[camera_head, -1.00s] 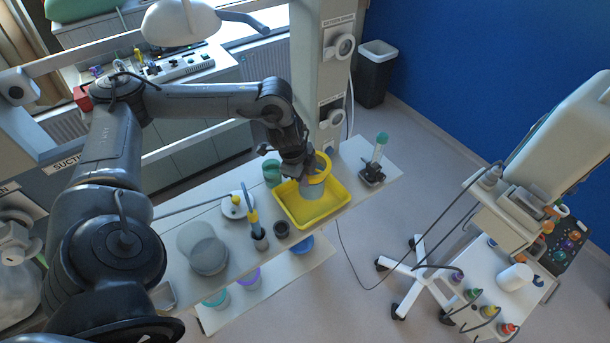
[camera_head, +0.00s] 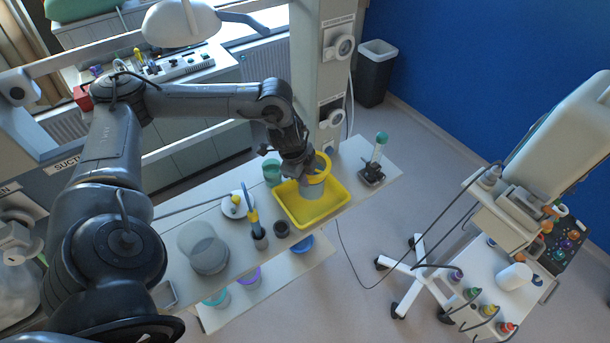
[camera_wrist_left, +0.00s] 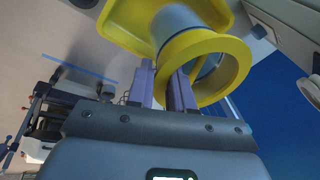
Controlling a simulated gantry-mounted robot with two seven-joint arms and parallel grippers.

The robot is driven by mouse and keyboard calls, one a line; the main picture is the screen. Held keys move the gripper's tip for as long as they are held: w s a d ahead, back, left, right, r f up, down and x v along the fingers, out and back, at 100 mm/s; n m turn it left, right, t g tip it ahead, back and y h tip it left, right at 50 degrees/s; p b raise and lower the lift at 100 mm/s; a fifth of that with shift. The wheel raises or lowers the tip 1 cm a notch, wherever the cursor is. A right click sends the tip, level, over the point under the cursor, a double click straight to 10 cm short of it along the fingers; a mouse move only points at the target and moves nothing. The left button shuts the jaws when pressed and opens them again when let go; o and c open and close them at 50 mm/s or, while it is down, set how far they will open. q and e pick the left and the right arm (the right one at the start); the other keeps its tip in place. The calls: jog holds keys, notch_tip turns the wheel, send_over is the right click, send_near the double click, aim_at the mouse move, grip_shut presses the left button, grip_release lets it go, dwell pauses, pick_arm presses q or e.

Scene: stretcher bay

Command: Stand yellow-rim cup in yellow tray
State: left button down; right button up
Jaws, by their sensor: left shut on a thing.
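The yellow-rim cup (camera_head: 312,188) is a grey-blue cup with a wide yellow ring at its top. My left gripper (camera_head: 304,170) is shut on the cup's rim side; in the left wrist view its fingers (camera_wrist_left: 165,88) pinch the wall beside the yellow ring (camera_wrist_left: 236,70). The cup is over or inside the yellow tray (camera_head: 290,208), within its outline. It looks slightly tilted in the head view. Whether its base touches the tray floor cannot be told. The tray also shows in the left wrist view (camera_wrist_left: 128,22). My right gripper is not in view.
The tray sits on a narrow shelf. A green cup (camera_head: 272,172) stands just left of it, and a dark holder with a teal-topped item (camera_head: 372,170) stands to its right.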

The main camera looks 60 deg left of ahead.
pick_arm(q)
jog(key=shift+f, duration=0.1)
notch_tip(320, 180, down, 3)
jog(key=shift+r+b, duration=0.2)
jog(key=shift+b, duration=0.7)
dwell(0.3)
jog(key=shift+b+x, duration=0.45)
jog(key=shift+x, duration=0.4)
dwell(0.3)
jog(key=shift+s, duration=0.1)
dwell(0.4)
jog(key=shift+f, duration=0.5)
dwell(0.5)
